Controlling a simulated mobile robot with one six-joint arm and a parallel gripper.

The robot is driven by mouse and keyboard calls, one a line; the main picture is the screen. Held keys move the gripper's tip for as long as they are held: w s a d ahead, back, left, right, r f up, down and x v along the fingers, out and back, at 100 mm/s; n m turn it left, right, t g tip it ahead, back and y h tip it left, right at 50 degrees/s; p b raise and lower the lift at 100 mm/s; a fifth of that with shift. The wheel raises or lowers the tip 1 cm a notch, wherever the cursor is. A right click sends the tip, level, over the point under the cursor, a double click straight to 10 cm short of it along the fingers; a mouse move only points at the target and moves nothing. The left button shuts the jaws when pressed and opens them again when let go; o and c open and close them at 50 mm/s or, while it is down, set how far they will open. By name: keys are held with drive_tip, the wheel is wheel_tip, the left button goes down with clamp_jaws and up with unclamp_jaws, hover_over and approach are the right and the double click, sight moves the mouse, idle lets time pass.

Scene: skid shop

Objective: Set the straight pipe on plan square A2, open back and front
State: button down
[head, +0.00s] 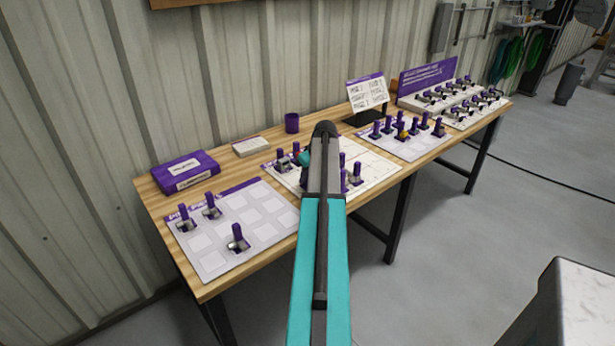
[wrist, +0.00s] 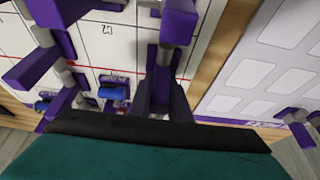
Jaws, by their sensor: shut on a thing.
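My gripper (wrist: 163,92) is at the lower middle of the wrist view, over the white plan sheet (wrist: 125,52). The plan sheet has black grid lines, a red line and a square marked C2. Square A2 cannot be made out. In the head view the plan sheet (head: 380,168) lies mid-bench, and my arm hides the gripper and part of the sheet.
Several purple-posted pieces stand on the plan, close to my gripper, one being a purple piece (wrist: 62,75). A grey-padded sheet (head: 262,212) with three pieces lies at the left. A purple box (head: 185,172), a cup (head: 292,123) and a sign (head: 367,92) stand behind.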

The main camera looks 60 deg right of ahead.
drive_tip(key=shift+f, duration=0.35)
idle(0.3)
drive_tip(key=c, duration=1.6)
unclamp_jaws()
drive_tip(key=shift+o, duration=0.2)
drive_tip(key=shift+r, duration=0.75)
drive_tip(key=shift+r+p, duration=1.8)
drive_tip(key=shift+r, duration=1.6)
drive_tip(key=shift+r, duration=0.1)
